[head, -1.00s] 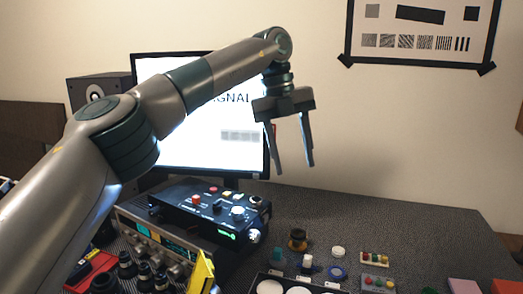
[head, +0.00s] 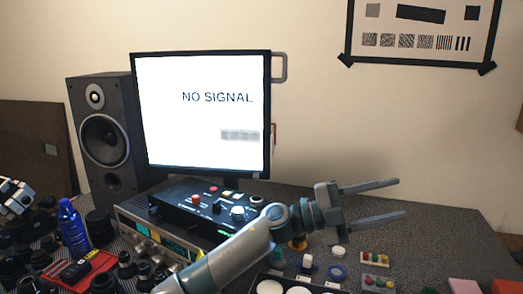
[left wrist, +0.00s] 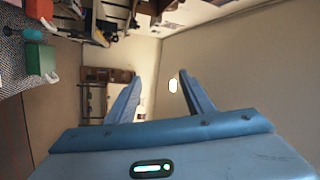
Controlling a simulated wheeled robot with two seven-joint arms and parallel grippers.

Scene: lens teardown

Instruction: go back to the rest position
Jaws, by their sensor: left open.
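My left gripper (head: 385,202) is open and empty in the head view. Its two fingers point right, above the back right part of the table. My left arm comes in from the bottom, in front of the black control box. In the left wrist view the two fingers of my left gripper (left wrist: 158,95) stand apart with nothing between them, and the room's far wall shows beyond.
A monitor (head: 200,125) reading "NO SIGNAL" and a black speaker (head: 105,140) stand at the back. The black control box (head: 175,205) sits on a grey instrument. A blue spray can (head: 73,228) stands left. Small parts (head: 375,259) lie below my gripper. The table's back right is clear.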

